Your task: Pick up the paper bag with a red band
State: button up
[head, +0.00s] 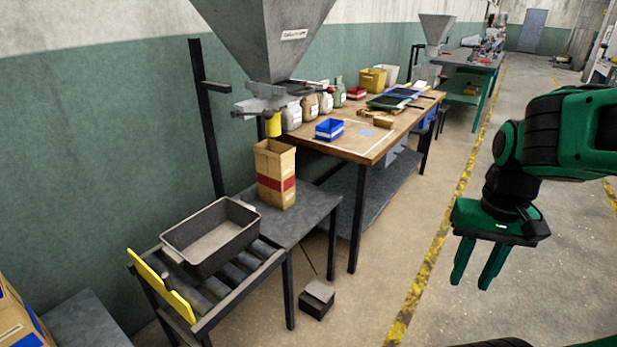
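The paper bag with a red band (276,173) stands upright on a low grey table (314,212), below the hopper spout. It is brown and open at the top, with the red band around its lower half. My gripper (473,284) is at the right of the head view, pointing down, well apart from the bag. Its two green fingers are spread, with nothing between them.
A dark grey bin (212,240) sits on a roller stand left of the bag. A grey hopper (270,40) with a yellow spout hangs above it. A wooden workbench (372,150) with several containers stands behind. A small dark box (317,300) lies on the floor. The floor between bench and gripper is clear.

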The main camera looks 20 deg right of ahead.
aim_at(275, 160)
jog(key=i, duration=1.1)
jog(key=u, duration=0.6)
